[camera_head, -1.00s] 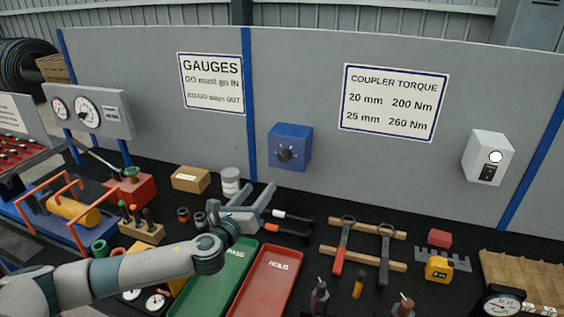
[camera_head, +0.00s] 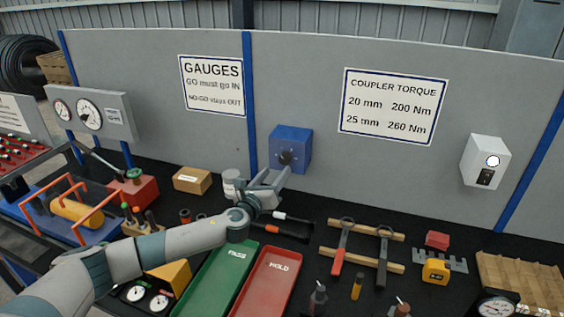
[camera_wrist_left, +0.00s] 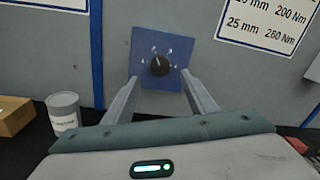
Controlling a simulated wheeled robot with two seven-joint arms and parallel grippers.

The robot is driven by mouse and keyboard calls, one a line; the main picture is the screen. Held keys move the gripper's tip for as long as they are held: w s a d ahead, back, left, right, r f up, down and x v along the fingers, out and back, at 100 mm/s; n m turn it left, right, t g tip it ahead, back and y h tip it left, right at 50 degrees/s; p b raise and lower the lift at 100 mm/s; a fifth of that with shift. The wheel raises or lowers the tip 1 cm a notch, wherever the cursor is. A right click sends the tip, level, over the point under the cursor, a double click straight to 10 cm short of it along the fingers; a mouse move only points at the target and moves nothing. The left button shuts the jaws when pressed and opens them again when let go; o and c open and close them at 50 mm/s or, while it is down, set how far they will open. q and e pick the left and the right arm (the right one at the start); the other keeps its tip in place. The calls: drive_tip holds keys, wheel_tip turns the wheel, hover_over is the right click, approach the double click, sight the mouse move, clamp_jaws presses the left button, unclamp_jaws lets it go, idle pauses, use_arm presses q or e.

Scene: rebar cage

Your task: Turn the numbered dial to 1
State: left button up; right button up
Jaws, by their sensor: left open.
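The numbered dial is a black round knob (camera_head: 285,158) on the front of a blue box (camera_head: 303,149) fixed to the grey panel. In the left wrist view the knob (camera_wrist_left: 160,66) sits on the blue face (camera_wrist_left: 143,43) with white marks around it, too small to read surely. A pale pointer line on the knob points roughly up. My left gripper (camera_head: 277,177) is open, just below and in front of the box. In the left wrist view its two fingers (camera_wrist_left: 162,88) stand either side of the knob's line, with the knob beyond the tips. My right gripper is not in view.
A white can (camera_head: 230,184) stands left of my left gripper, beside a cardboard box (camera_head: 192,180). Screwdrivers, a green tray (camera_head: 217,277) and a red tray (camera_head: 265,283) lie below. The panel around the blue box is clear.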

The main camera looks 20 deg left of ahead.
sight(284, 162)
use_arm(q)
drive_tip(key=shift+w+d+p, duration=0.15)
drive_tip(key=shift+w+p, duration=0.05)
drive_tip(key=shift+w, duration=1.45)
drive_tip(key=shift+w+d+p, duration=0.15)
drive_tip(key=shift+w+p, duration=0.05)
drive_tip(key=shift+w, duration=1.4)
drive_tip(key=c, duration=1.1)
